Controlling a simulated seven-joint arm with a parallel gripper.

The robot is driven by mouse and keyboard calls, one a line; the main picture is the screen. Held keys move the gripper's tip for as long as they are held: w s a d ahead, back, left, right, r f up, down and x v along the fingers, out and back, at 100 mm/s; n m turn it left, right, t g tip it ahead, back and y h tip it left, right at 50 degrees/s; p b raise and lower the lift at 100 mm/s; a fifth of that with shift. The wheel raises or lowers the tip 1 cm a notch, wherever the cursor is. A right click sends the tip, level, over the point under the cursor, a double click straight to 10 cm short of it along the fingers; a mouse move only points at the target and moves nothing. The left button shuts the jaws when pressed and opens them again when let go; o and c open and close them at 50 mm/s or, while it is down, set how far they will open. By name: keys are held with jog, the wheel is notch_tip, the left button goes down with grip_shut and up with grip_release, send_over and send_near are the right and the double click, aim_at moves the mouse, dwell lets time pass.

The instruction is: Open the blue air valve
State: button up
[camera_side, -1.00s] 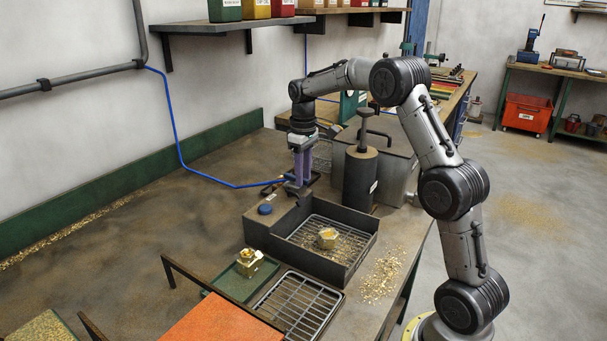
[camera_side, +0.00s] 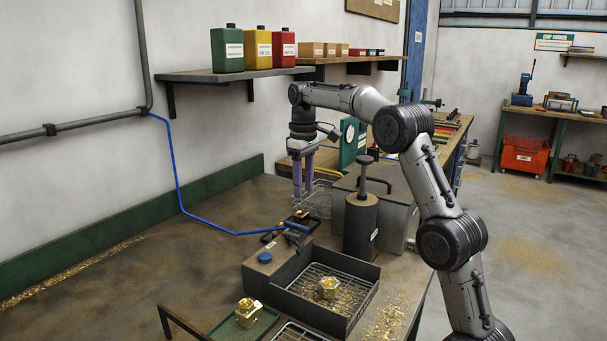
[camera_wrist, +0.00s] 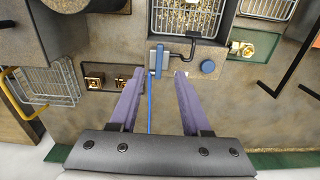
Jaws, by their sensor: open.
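The blue air valve's lever (camera_side: 296,227) is at the end of the blue hose (camera_side: 215,230), behind the dark chip tray. In the wrist view, the blue lever (camera_wrist: 159,60) lies roughly in line with the hose (camera_wrist: 150,112), beside a bent black rod (camera_wrist: 187,46). My gripper (camera_side: 303,193) is open and empty, pointing down above the valve and apart from it. In the wrist view, the purple fingers of my gripper (camera_wrist: 159,74) frame the lever from either side. A round blue knob (camera_side: 264,258) sits on the block at the tray's back left corner.
The dark chip tray (camera_side: 355,300) holds a brass nut (camera_side: 328,287) on its grate. A black cylinder (camera_side: 360,228) and a grey box (camera_side: 398,205) stand right of the valve. A wire basket (camera_side: 318,203) is behind. The bench to the left is mostly clear.

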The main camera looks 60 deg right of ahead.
jog(key=shift+r, duration=1.55)
jog(key=s+a+r+n+t, duration=0.1)
jog(key=s+a+r+t, duration=0.1)
jog(key=s+a+r, duration=0.4)
jog(key=s+a+r+n+t, duration=0.1)
jog(key=s+a+r, duration=0.3)
jog(key=s+a, duration=0.45)
jog(key=s+a+f+t, duration=0.2)
jog(key=s+a+f, duration=0.35)
jog(key=s, duration=0.45)
jog(key=s+f+m, duration=0.1)
jog(key=s+f, duration=0.3)
jog(key=f, duration=0.7)
jog(key=shift+a+f+m+t, duration=0.15)
jog(key=shift+a+m+t, duration=0.15)
jog(key=shift+m, duration=0.1)
